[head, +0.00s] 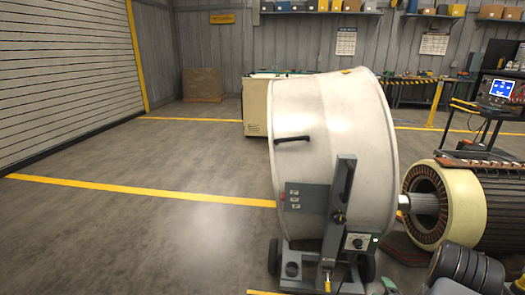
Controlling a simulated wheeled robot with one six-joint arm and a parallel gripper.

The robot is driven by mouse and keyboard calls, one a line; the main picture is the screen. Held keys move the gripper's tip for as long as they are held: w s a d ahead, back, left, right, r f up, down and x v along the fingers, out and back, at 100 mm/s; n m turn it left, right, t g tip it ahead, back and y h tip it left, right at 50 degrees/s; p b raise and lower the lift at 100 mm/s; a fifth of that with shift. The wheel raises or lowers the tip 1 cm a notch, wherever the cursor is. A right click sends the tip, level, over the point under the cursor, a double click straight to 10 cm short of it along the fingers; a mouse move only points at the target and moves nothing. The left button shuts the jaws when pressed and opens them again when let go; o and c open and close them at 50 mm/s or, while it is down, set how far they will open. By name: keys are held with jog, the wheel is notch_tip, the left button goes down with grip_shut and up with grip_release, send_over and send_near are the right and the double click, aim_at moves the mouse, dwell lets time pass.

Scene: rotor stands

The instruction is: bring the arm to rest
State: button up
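No part that I can make out as my gripper shows in the head view. Dark rounded parts at the lower right corner look like links of my arm, cut off by the picture's edge. Whether the gripper holds anything cannot be seen.
A large white drum-shaped housing (325,120) stands upright on a wheeled grey stand (315,282) at the centre. To its right lies a wound stator (465,205) with a cream ring, close to a metal shaft (424,203). Open floor (130,235) with yellow lines lies to the left.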

jog(key=w+a+r+n+g+p, duration=0.1)
jog(key=a+r+n+g+p, duration=0.2)
jog(key=r, duration=0.7)
jog(key=a+r+n+g+h+p, duration=0.1)
jog(key=a+r+n+p, duration=0.4)
jog(key=r, duration=0.5)
jog(key=w+a+r+n+g+p, duration=0.1)
jog(key=a+r+n+g+p, duration=0.25)
jog(key=r, duration=0.65)
jog(key=s+a+r+n+g+y+p, duration=0.1)
jog(key=s+a+r+n+g+p, duration=0.1)
jog(key=s+a+r+n+p, duration=0.3)
jog(key=s+a+r+n+g+y+p, duration=0.1)
jog(key=s+a+r+n+p, duration=0.5)
jog(key=s+r, duration=0.7)
jog(key=shift+a+g+y, duration=0.4)
jog(key=shift+a+g, duration=0.45)
jog(key=shift+a, duration=0.05)
